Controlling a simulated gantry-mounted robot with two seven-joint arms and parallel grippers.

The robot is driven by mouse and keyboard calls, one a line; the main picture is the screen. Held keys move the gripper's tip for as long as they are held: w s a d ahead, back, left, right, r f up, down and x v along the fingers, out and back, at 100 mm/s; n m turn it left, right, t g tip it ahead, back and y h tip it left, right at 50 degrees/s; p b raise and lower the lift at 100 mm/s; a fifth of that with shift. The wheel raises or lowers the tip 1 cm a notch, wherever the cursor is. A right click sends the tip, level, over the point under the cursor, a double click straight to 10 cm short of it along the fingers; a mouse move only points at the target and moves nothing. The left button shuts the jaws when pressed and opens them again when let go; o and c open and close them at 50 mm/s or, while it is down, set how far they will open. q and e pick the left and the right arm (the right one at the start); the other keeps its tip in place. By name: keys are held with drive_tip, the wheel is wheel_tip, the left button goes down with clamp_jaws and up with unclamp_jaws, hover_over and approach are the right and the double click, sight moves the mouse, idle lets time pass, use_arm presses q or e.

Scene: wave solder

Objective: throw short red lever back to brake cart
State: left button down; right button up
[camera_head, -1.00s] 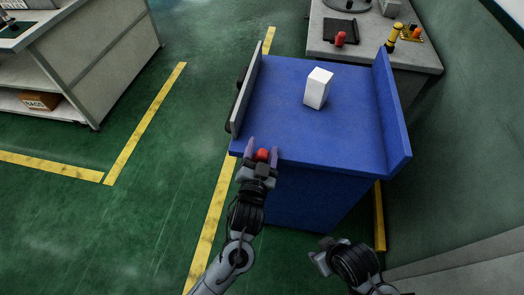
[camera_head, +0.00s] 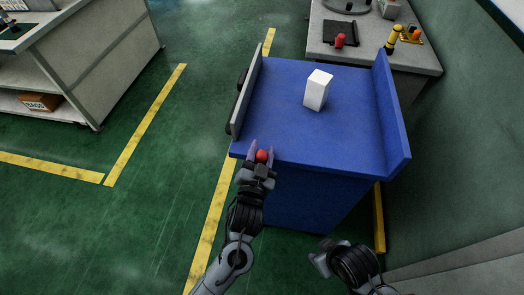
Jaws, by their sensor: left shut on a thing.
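The blue cart (camera_head: 350,135) stands in the middle of the view, with raised side panels. The short lever's red knob (camera_head: 262,156) shows at the cart's near left corner. My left gripper (camera_head: 261,158) is shut on the red lever, one finger on each side of the knob. The lever's stem is hidden behind my gripper. My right gripper (camera_head: 322,258) is low in the view, in front of the cart and apart from it. Its fingers are too unclear to tell open from shut.
A white box (camera_head: 318,90) stands on the cart top. Behind it, a grey bench (camera_head: 420,58) holds a red object (camera_head: 340,40) and a yellow and black one (camera_head: 393,38). A workbench (camera_head: 105,60) stands at left. Green floor with yellow lines is clear between.

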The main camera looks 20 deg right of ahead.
use_arm(q)
drive_tip(key=a+n+p, duration=0.1)
drive_tip(key=n+p, duration=0.1)
drive_tip(key=w+a+n+p, duration=0.1)
drive_tip(key=a+p, duration=0.1)
drive_tip(key=w+a+r+n+p, duration=0.1)
drive_tip(key=n+p, duration=0.1)
drive_tip(key=shift+w+a+n, duration=0.15)
drive_tip(key=shift+w+n, duration=0.05)
drive_tip(key=shift+n, duration=0.1)
drive_tip(key=shift+w+a+f+n+p, duration=0.2)
drive_tip(key=shift+w+a+n+p, duration=0.05)
drive_tip(key=shift+a+n+p, duration=0.3)
drive_tip(key=c, duration=0.7)
unclamp_jaws()
drive_tip(key=shift+s, duration=0.1)
drive_tip(key=shift+s+a+r, duration=0.1)
drive_tip(key=shift+s+a, duration=0.05)
drive_tip(key=shift+s, duration=0.05)
drive_tip(key=p+v, duration=0.2)
drive_tip(key=v, duration=0.8)
drive_tip(key=shift+p, duration=0.35)
